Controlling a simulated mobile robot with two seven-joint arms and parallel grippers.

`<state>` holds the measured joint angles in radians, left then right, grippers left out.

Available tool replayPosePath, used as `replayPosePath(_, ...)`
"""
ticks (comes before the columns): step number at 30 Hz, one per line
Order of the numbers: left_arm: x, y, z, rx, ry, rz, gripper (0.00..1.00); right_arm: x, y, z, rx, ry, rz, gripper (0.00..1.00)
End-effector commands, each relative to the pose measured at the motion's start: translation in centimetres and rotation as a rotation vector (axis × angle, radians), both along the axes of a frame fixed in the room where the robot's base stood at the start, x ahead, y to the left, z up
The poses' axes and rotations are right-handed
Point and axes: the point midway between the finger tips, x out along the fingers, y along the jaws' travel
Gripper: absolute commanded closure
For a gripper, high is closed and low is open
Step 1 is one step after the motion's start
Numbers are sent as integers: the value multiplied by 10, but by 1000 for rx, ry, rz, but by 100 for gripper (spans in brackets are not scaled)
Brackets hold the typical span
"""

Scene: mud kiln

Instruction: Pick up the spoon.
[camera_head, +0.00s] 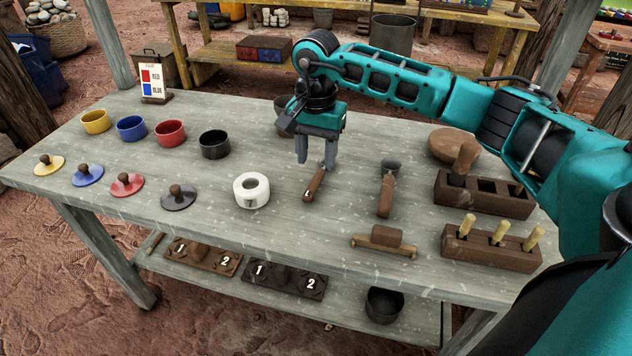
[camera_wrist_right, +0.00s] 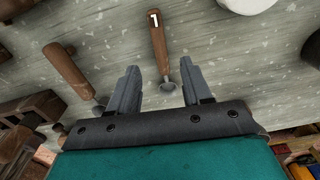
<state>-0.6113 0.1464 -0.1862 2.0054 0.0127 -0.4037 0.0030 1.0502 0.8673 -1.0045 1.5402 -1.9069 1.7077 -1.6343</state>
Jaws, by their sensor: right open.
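A spoon-like tool (camera_head: 314,184) with a brown wooden handle marked 1 lies on the grey table. It also shows in the right wrist view (camera_wrist_right: 157,38), where its grey metal end reaches between my fingers. My right gripper (camera_head: 316,160) is open above its far end, with one finger on either side and none seen touching it. The far end is hidden by the fingers in the head view. A second brown-handled tool (camera_head: 386,194) with a dark rounded head lies to the right. My left gripper is not in view.
A white roll-like ring (camera_head: 252,190) stands left of the tool. Coloured bowls (camera_head: 170,133) and lids (camera_head: 127,185) are further left. A wooden roller-like tool (camera_head: 380,240), a slotted block (camera_head: 484,195) and a block with pegs (camera_head: 490,247) stand right.

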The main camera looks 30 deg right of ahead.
Motion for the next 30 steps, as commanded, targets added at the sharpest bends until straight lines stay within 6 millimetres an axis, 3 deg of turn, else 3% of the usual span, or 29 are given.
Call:
replayPosePath(12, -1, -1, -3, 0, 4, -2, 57, 1, 0, -50, 2, 1, 0, 51)
replayPosePath(19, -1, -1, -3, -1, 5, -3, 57, 1, 0, -52, 1, -1, 0, 51)
replayPosePath(30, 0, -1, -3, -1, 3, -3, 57, 1, 0, -51, 1, 0, 0, 86)
